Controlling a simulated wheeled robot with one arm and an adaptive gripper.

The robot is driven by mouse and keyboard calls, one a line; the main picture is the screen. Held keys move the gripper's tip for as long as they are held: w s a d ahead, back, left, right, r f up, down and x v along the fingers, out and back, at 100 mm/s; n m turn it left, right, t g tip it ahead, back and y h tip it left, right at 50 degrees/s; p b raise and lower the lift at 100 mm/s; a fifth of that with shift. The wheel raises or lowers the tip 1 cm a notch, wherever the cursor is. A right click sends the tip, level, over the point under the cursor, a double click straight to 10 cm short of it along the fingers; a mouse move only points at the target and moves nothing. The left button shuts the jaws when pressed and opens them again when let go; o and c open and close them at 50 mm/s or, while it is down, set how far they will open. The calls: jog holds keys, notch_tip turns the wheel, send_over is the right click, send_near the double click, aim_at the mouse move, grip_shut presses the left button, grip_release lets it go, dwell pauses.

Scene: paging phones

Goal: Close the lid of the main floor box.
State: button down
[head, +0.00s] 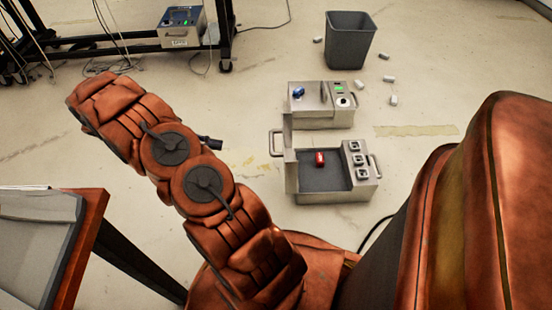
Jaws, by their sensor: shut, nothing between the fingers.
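Two grey metal boxes stand on the floor right of my arm; I cannot tell from labels which is the main one. The nearer box (310,196) is open, with a dark inside, a red object (320,159) in it and several square fittings on its right side. Its lid (289,165) appears to stand upright along the left edge, with a handle (273,143) sticking out left. The farther box (320,123) has a blue object (298,91) and a green light on top. My gripper (212,143) shows as a small dark tip, shut and empty, left of the boxes and apart from them; my arm hides the rest.
A dark bin (348,42) stands behind the boxes, with several small white cylinders (388,79) around it. A black rack (110,45) with a device (181,26) is at the back left. A wood-edged table (85,245) is at near left. Floor between gripper and boxes is clear.

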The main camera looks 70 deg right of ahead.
aim_at(282, 154)
jog(key=s+d+f+n+g+h, duration=0.1)
jog(key=d+f, duration=0.2)
jog(key=f, duration=0.4)
jog(key=s+d+f+n+g+h, duration=0.1)
jog(key=d+f+g, duration=0.15)
jog(key=f, duration=0.45)
jog(key=f+b+x, duration=0.1)
jog(key=b+x, duration=0.3)
jog(key=x, duration=1)
jog(key=shift+s+d, duration=0.3)
jog(key=shift+d, duration=0.2)
jog(key=shift+s+r+t, duration=0.1)
jog(key=shift+t, duration=0.25)
